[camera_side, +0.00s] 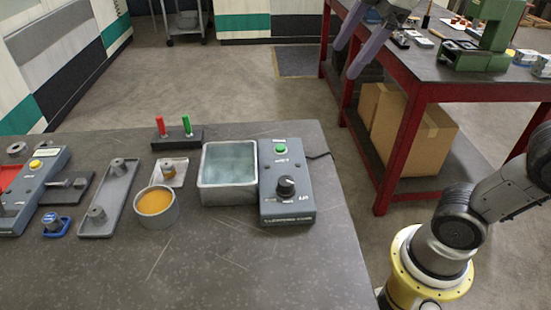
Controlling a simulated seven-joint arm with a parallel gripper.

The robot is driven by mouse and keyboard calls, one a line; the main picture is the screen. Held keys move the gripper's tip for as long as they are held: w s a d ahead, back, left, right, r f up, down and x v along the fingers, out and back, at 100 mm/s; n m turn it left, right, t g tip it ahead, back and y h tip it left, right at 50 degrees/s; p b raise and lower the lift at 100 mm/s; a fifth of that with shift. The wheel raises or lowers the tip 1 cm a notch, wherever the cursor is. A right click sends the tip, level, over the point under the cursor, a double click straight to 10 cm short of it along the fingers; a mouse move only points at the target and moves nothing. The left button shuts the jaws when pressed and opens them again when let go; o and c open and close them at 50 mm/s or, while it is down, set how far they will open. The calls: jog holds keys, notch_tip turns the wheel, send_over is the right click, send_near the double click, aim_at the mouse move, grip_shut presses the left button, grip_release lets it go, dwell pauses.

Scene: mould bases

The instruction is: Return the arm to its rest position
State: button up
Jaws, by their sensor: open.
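My gripper (352,48) is at the top of the picture, right of centre. Its two purple-grey fingers point down and to the left, with a gap between them. It is open and empty, and appears high above the level of the grey table (240,266). It is well apart from the objects on that table. Part of my arm shows at the right edge, with its yellow-ringed base at the lower right. The upper part of the arm is cut off by the frame.
On the grey table stand a metal water bath (229,198), a control box (286,186) with a green button and black knob, an orange-filled cup (156,208), a grey tray (112,190) and a stand with red and green pegs (178,142). A red-framed bench (440,92) stands behind.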

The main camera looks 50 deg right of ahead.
jog(key=s+d+f+m, duration=0.1)
jog(key=s+f+m, duration=0.3)
jog(key=f, duration=0.4)
jog(key=s+f+m, duration=0.5)
jog(key=f+m, duration=0.2)
jog(key=shift+s+d+f+t, duration=0.15)
jog(key=shift+d+f+t, duration=0.2)
jog(key=shift+f+t, duration=0.05)
